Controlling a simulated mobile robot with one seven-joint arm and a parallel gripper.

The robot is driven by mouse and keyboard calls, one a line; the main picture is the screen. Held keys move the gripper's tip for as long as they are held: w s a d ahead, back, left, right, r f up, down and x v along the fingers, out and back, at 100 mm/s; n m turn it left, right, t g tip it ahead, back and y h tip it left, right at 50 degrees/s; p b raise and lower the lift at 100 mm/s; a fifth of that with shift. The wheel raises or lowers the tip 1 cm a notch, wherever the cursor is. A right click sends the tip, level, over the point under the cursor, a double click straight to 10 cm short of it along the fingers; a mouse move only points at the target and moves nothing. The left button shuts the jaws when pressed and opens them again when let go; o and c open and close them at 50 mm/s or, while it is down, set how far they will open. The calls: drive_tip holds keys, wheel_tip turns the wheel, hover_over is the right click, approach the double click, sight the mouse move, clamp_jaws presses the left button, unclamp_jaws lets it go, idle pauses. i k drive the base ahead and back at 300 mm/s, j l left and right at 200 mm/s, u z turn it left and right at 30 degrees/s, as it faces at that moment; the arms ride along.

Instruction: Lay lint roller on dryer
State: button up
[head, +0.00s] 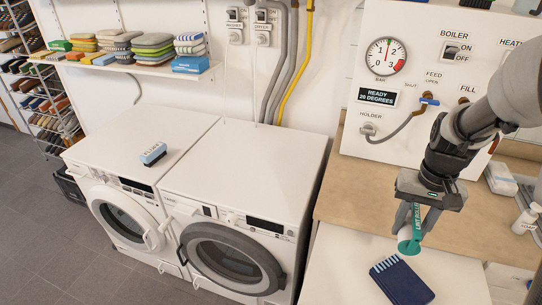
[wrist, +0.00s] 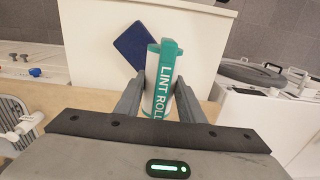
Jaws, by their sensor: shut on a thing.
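The lint roller (head: 409,244) has a teal band with white lettering and a white roll. It hangs tilted in my gripper (head: 414,224), above the white surface at the front right. In the wrist view the roller (wrist: 165,75) sits between the two fingers of my gripper (wrist: 158,103), with "LINT ROLL" readable. Two white front-loading machines stand side by side at the left. The right one (head: 262,165), with the large dark-ringed door, appears to be the dryer; its top is bare.
A wooden counter (head: 370,195) and boiler panel (head: 420,80) stand behind. A wall shelf (head: 160,69) holds folded cloths and boxes. Hoses run down the wall behind the machines.

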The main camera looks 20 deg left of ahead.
sight(233, 165)
drive_tip(key=i+j, duration=0.1)
drive_tip(key=j, duration=0.85)
drive_tip(key=i+j, duration=0.15)
drive_tip(key=j, duration=0.35)
drive_tip(key=i+j, duration=0.1)
drive_tip(key=j, duration=0.35)
drive_tip(key=i+j, duration=0.1)
drive_tip(key=j, duration=0.9)
drive_tip(key=i+u, duration=0.05)
